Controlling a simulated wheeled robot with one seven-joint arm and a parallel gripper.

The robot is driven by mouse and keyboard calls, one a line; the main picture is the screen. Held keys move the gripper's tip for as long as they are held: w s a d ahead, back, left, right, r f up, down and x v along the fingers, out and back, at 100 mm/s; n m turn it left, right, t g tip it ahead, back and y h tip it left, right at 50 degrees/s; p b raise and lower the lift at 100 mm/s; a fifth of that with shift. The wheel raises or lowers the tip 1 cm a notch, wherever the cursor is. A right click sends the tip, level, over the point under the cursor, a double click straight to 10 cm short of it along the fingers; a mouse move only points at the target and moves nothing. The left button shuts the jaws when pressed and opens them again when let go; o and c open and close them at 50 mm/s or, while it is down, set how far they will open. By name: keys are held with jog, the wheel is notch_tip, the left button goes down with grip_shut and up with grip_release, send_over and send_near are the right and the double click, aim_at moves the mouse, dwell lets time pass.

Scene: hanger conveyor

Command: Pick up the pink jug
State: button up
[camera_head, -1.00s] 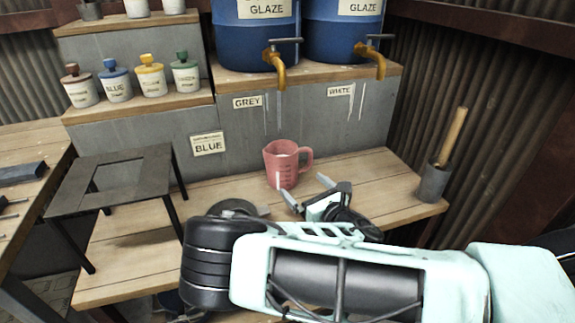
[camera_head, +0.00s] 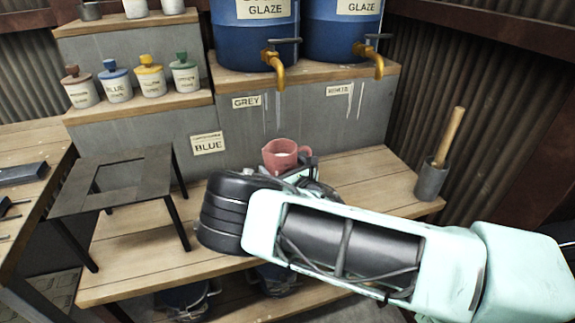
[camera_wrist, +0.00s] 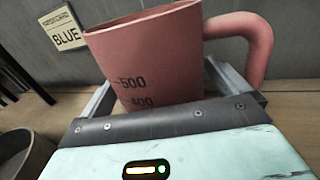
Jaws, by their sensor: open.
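The pink jug (camera_head: 282,156) stands upright on the wooden bench, in front of the grey wall. Its handle points right. In the wrist view the jug (camera_wrist: 150,60) is large and close, with 500 and 400 marks on its side. My gripper (camera_wrist: 175,92) is open, with one finger on the left of the jug and one on the right, near the handle. Whether the fingers touch the jug cannot be told. In the head view my gripper (camera_head: 300,174) is partly hidden by my arm, which also covers the lower part of the jug.
A black stand (camera_head: 118,180) is on the left of the bench (camera_head: 140,265). A grey cup with a wooden-handled tool (camera_head: 432,180) stands at the right. Two blue glaze barrels (camera_head: 253,35) with yellow taps (camera_head: 275,65) sit on the shelf above the jug. Several lidded jars (camera_head: 117,85) are at the left.

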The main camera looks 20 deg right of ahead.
jog(key=c, duration=1.6)
